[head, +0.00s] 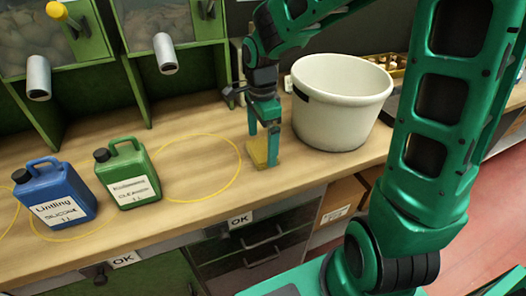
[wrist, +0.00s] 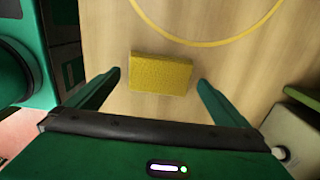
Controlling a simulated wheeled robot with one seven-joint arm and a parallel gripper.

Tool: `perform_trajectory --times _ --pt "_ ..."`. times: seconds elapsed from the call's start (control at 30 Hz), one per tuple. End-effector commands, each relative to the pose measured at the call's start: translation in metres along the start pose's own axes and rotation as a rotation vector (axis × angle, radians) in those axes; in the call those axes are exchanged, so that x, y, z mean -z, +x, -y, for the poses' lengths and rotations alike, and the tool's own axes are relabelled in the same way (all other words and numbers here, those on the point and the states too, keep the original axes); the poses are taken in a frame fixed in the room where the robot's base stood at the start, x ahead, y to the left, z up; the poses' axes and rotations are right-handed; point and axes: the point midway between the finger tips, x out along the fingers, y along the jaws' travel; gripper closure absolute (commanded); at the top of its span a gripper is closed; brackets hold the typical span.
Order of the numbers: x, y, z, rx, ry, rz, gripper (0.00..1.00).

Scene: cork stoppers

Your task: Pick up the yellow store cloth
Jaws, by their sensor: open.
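The yellow store cloth (wrist: 161,73) is a small folded block lying on the wooden counter. In the wrist view it sits between my gripper's two fingers, slightly beyond the tips. In the head view the cloth (head: 257,152) shows at the foot of my gripper and is partly hidden by the fingers. My gripper (head: 264,150) points down over it, with a finger on each side. In the wrist view my gripper (wrist: 158,78) is open, and gaps show between the fingers and the cloth. I cannot tell how high the fingertips are above the counter.
A white bucket (head: 340,112) stands close to the right of my gripper. A green jug (head: 128,173) and a blue jug (head: 55,194) stand at the left. Yellow rings (head: 240,170) are marked on the counter (head: 205,145). Green bins with spouts line the back left.

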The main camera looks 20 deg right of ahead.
Motion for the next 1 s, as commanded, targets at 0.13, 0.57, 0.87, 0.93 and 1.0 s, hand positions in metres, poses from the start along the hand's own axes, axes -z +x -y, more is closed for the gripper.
perform_trajectory --times 0.13,0.57,0.87,0.93,1.0 --pt "0.000 0.016 0.000 -0.002 -0.001 0.000 0.00" --pt "0.000 0.020 0.000 0.001 -0.001 0.000 0.31" --pt "0.000 0.020 0.000 0.001 -0.001 0.000 0.36" --pt "0.000 0.018 0.000 0.001 -0.001 0.000 0.36" --pt "0.000 0.015 0.000 0.002 -0.001 0.000 0.36"
